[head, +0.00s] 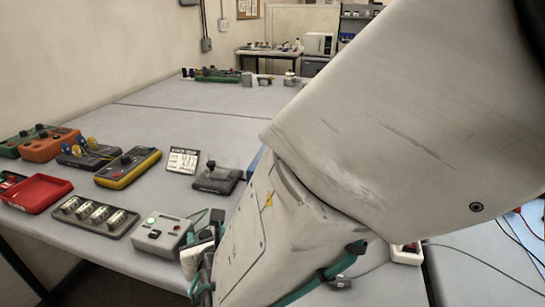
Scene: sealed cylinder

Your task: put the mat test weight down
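I cannot make out the mat test weight in the head view. My arm covers the right and centre of the picture, and its wrist end, with teal cables, reaches down over the front of the grey table (180,108). My gripper's fingers do not show, so I cannot see whether they hold anything. A small strip of something blue (255,161) shows beside my arm; most of it is hidden.
On the left stand a red bin (36,192), a dark tray (68,215) with several metallic pieces, a grey button box (163,236), a yellow device (128,167), a small sign (182,160) and a black joystick box (217,178). The table's middle is clear.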

